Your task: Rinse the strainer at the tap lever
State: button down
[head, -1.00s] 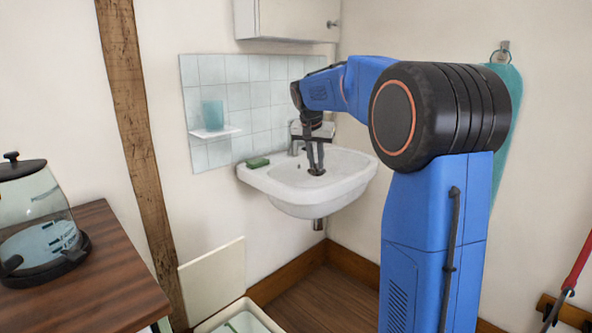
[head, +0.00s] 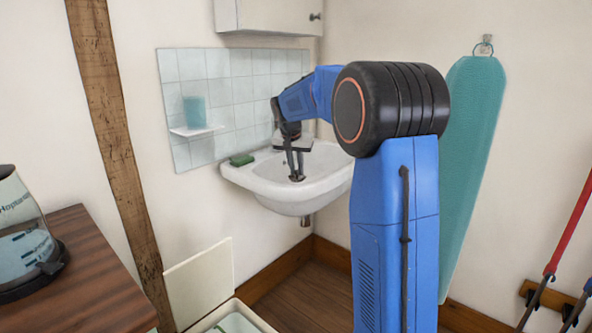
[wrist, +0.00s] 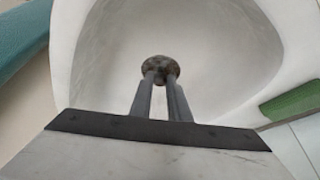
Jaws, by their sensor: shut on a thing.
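My gripper (head: 297,176) points down into the white wall basin (head: 262,188). Its two dark fingers are shut on the strainer (wrist: 160,66), a dark, mottled round disc at the fingertips in the wrist view. The strainer is over the basin bowl; I cannot tell whether it touches the bottom. In the head view it is too small and dark to make out apart from the fingertips. The tap and its lever are mostly hidden behind my gripper at the back of the basin.
A green sponge (head: 242,160) lies on the basin's left rim. A small shelf with a blue cup (head: 195,111) is on the tiles. A cabinet (head: 268,15) hangs above. A teal ironing board (head: 473,140) hangs at right. A kettle stands on the wooden table (head: 100,290) at left.

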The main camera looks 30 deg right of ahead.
jog(key=w+d+f, duration=0.2)
jog(key=w+d, duration=0.3)
jog(key=w, duration=0.3)
dwell(0.6)
jog(key=shift+d, duration=0.1)
jog(key=shift+s+d, duration=0.1)
jog(key=shift+d, duration=0.1)
dwell(0.5)
jog(key=shift+s+d, duration=0.15)
jog(key=shift+d, duration=0.15)
jog(key=shift+a, duration=0.2)
jog(key=shift+w+a, duration=0.25)
jog(key=shift+w, duration=0.05)
jog(key=shift+s+d, duration=0.3)
jog(key=shift+d, duration=0.15)
dwell(0.6)
jog(key=shift+s+a+r, duration=0.1)
jog(key=shift+s, duration=0.05)
jog(key=shift+s+a, duration=0.7)
jog(key=shift+s, duration=0.4)
jog(key=shift+s+a, duration=0.65)
jog(key=shift+s, duration=0.4)
jog(key=shift+s+a, duration=0.7)
jog(key=shift+s, duration=0.4)
